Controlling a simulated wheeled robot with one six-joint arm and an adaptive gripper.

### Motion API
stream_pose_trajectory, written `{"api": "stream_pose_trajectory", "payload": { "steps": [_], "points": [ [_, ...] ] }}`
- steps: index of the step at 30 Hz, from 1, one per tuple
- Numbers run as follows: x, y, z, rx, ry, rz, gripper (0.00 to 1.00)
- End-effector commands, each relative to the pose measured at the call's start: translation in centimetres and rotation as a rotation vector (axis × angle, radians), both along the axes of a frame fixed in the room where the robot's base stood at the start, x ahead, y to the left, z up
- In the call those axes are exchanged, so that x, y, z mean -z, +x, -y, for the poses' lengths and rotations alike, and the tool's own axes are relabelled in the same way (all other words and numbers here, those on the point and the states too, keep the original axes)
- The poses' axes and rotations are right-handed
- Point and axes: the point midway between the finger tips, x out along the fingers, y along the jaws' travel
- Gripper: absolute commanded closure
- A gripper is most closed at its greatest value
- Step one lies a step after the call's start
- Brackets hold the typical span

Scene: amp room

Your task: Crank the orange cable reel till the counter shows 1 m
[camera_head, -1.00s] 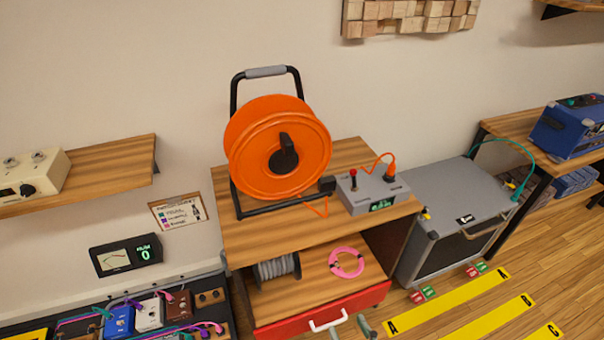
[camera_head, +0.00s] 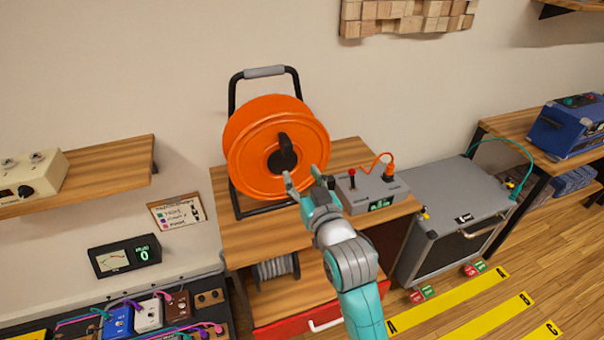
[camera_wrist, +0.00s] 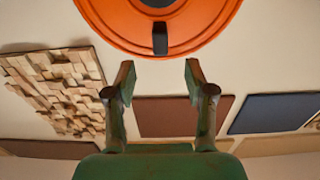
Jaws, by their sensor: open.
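The orange cable reel (camera_head: 253,150) stands upright in its black frame on the wooden cabinet top. Its black crank handle (camera_head: 284,147) points up from the hub in the head view. In the wrist view the reel (camera_wrist: 110,20) is at the top, with the dark handle (camera_wrist: 160,38) near its rim. My gripper (camera_head: 302,182) is in front of the reel's lower right side. Its fingers (camera_wrist: 160,75) are open and empty, with the handle beyond the gap between them.
The grey box (camera_head: 358,197) with a red-tipped lever stands right of the reel on the cabinet top (camera_head: 235,240). A grey case (camera_head: 440,215) is further right. A wooden shelf (camera_head: 110,165) is at left. The space before the wall above the reel is clear.

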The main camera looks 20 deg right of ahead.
Motion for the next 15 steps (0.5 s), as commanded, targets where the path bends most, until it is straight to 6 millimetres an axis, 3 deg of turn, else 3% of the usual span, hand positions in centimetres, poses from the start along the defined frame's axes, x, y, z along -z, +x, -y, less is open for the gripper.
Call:
{"api": "stream_pose_trajectory", "payload": {
  "steps": [15],
  "points": [
    [-0.7, 3.7, 0.0, 0.0, 0.0, 0.003, 0.46]
  ]
}}
